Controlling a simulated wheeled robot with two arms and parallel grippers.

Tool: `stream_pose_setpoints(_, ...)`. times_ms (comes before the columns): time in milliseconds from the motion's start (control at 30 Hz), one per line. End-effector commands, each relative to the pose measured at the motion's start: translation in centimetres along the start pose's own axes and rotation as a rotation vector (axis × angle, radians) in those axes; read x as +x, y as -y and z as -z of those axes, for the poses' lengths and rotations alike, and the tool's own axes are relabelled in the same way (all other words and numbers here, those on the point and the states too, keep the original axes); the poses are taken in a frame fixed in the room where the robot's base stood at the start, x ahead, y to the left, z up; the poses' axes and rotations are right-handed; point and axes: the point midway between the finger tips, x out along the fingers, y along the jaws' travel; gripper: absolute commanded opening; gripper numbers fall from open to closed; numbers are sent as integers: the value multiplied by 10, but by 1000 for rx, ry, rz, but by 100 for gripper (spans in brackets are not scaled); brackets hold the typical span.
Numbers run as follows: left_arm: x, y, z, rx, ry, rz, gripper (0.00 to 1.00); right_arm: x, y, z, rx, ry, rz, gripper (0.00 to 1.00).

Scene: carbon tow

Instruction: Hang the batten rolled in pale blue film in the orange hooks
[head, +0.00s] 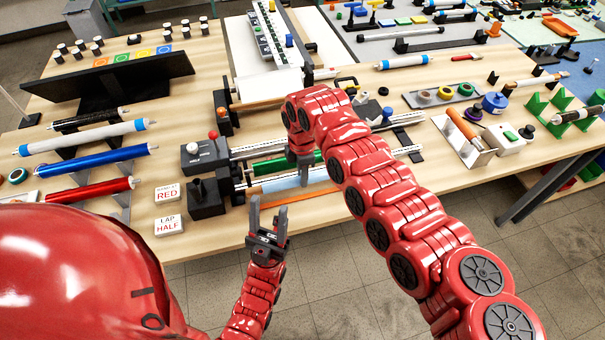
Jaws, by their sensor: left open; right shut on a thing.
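A pale blue length, which looks like the film-rolled batten (283,183), lies level at the front of the winding rig. My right gripper (304,176) points down over it from above and is shut; its fingertips appear to be on this batten, partly hidden by my arm. My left gripper (267,212) is open and empty, fingers up, just in front of the rig at the table's front edge. A small orange piece (495,29) stands on the far board; I cannot tell whether it is one of the orange hooks.
The rig's black end block (206,198) and a grey box with a red knob (205,154) stand left of the batten. White (85,137), blue (97,161) and red (88,190) rolls lie on a left rack. Green V-blocks (540,103) stand at right.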

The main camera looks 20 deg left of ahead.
Motion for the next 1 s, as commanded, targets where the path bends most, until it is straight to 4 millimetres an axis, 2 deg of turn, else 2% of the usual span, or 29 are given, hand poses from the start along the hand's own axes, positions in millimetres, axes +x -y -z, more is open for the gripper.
stream_pose_setpoints(600, -10, 0, -2, 0, 0, 0, 50, 14, 0, 0, 0, 0, 0, 0)
stream_pose_setpoints(633, -10, 0, -2, 0, 0, 0, 50, 13, 0, 0, 0, 0, 0, 26)
stream_pose_setpoints(800, -9, 0, -2, 0, 0, 0, 50, 12, 0, 0, 0, 0, 0, 56)
stream_pose_setpoints(833, -9, 0, -2, 0, 0, 0, 50, 12, 0, 0, 0, 0, 0, 59)
stream_pose_setpoints(1000, -9, 0, -2, 0, 0, 0, 50, 12, 0, 0, 0, 0, 0, 59)
